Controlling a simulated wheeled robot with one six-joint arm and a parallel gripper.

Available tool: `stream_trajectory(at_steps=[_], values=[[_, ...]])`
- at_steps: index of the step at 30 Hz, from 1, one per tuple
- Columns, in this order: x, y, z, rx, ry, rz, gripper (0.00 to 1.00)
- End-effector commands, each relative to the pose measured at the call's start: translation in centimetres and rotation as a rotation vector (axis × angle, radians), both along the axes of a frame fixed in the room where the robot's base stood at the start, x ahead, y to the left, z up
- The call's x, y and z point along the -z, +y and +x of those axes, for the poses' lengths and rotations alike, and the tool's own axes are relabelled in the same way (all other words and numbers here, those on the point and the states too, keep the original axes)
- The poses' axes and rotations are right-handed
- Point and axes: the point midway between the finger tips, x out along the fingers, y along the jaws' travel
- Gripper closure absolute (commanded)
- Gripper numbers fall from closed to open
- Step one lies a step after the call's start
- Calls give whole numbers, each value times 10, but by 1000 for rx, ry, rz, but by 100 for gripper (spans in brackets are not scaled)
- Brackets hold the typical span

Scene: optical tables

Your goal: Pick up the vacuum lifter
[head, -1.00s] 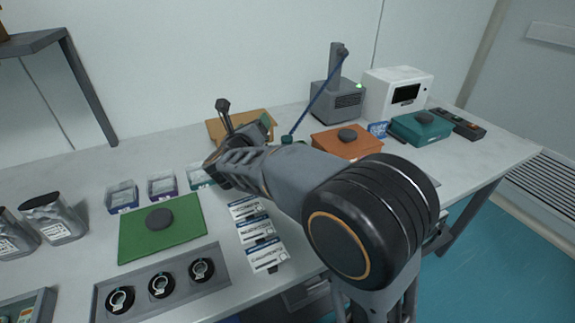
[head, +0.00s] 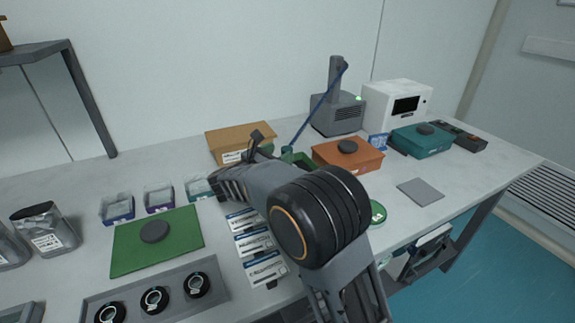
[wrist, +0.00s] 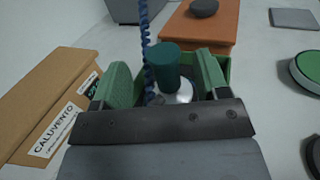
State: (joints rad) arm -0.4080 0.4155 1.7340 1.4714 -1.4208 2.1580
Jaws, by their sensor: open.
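The vacuum lifter shows in the wrist view as a teal cylinder (wrist: 167,66) on a pale round base, with a blue coiled hose beside it. In the head view its top (head: 287,149) shows just beyond my arm, and the hose runs up to the post of a grey unit (head: 338,112). A green holder or tray (wrist: 222,65) is around or behind its base. My gripper (wrist: 163,82) is open, with green-padded fingers on either side of the lifter in the wrist view. I cannot tell whether they touch it. The lower part of the lifter is hidden by the gripper body.
A cardboard box (head: 240,137) labelled CALUVENTO is close at left of the gripper. An orange box (head: 348,156) with a dark disc on it stands to the right. A teal box (head: 421,141), a grey pad (head: 420,192) and a green round item (head: 378,212) lie further right.

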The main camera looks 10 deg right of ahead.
Motion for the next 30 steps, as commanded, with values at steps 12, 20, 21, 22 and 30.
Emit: stream_trajectory(at_steps=[12, 20, 21, 22, 30], values=[[2, -37, 20, 1, 2, -1, 32], [2, -48, 28, -1, 1, -1, 32], [2, -48, 28, -2, 1, -1, 32], [2, -48, 28, -2, 1, -1, 32], [2, -48, 28, -2, 1, -1, 47]])
